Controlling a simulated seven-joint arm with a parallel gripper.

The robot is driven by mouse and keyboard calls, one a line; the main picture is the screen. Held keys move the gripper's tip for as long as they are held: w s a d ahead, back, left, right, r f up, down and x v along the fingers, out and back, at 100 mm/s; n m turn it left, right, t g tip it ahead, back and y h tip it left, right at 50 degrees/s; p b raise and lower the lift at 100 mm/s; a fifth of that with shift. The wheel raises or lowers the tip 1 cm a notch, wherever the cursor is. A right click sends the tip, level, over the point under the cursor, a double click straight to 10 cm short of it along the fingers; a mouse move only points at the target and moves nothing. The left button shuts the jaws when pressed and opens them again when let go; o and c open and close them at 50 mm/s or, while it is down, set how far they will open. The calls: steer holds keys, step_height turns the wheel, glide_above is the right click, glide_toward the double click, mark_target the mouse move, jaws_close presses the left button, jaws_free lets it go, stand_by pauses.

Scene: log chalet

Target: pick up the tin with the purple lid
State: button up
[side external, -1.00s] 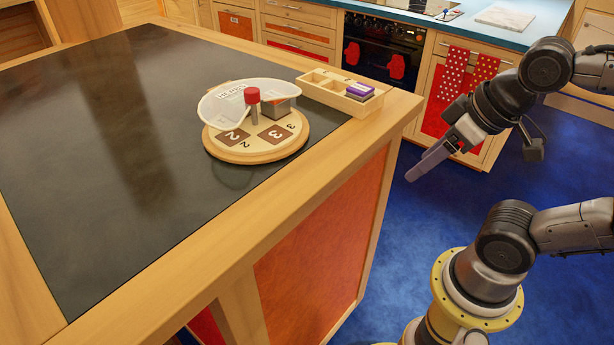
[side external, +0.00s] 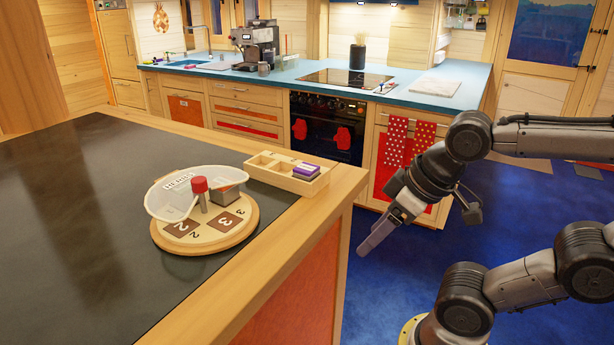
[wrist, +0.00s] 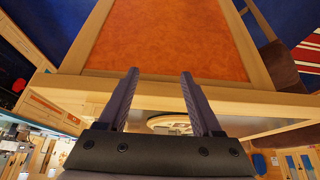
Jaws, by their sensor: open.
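A small item with a purple top (side external: 306,170) sits in the right end of a wooden compartment tray (side external: 262,176) on the island's far right corner. It looks like the purple-lidded tin, but it is too small to be sure. My gripper (side external: 375,240) hangs off the island's right side, apart from the tray and pointing down and left. In the wrist view my gripper (wrist: 159,76) shows two separated fingers with nothing between them. The wrist view does not show the purple item.
The island edge (side external: 335,190) lies between my gripper and the tray. The dark island top is clear at left.

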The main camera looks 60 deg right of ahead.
stand_by(0.4)
steer(key=o, duration=0.4)
